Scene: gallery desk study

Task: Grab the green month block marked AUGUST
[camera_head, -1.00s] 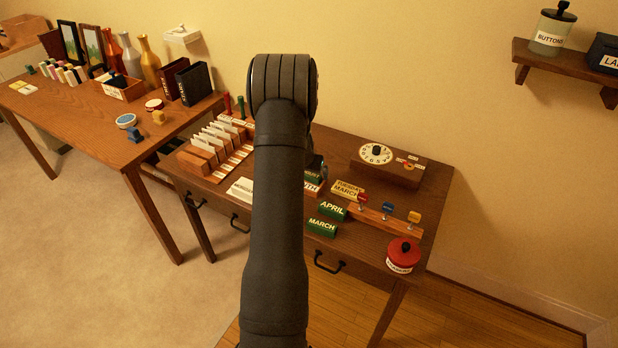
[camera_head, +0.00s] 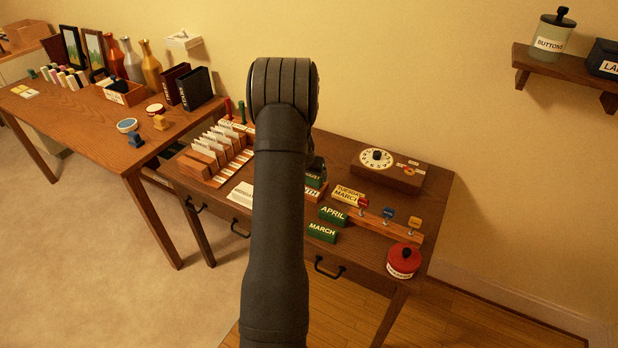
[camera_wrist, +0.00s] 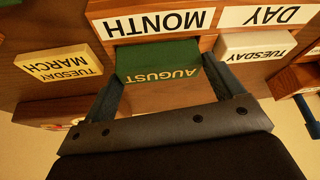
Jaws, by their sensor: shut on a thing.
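The green block marked AUGUST (camera_wrist: 160,62) is between the two fingers of my gripper (camera_wrist: 165,88) in the wrist view, with its lettering upside down. A finger presses at each end, and my gripper is shut on it. The block is right against the wooden holder's MONTH label (camera_wrist: 158,22); I cannot tell whether it still rests in the holder. In the head view, part of the AUGUST block (camera_head: 314,181) shows just right of my arm, which hides the rest and most of my gripper.
A cream TUESDAY block (camera_wrist: 255,45) is close beside the right finger, under the DAY label. A yellow TUESDAY MARCH block (camera_wrist: 58,64) lies left. Green APRIL (camera_head: 332,214) and MARCH (camera_head: 322,231) blocks, a peg rail (camera_head: 400,231) and a red pot (camera_head: 403,260) are on the desk.

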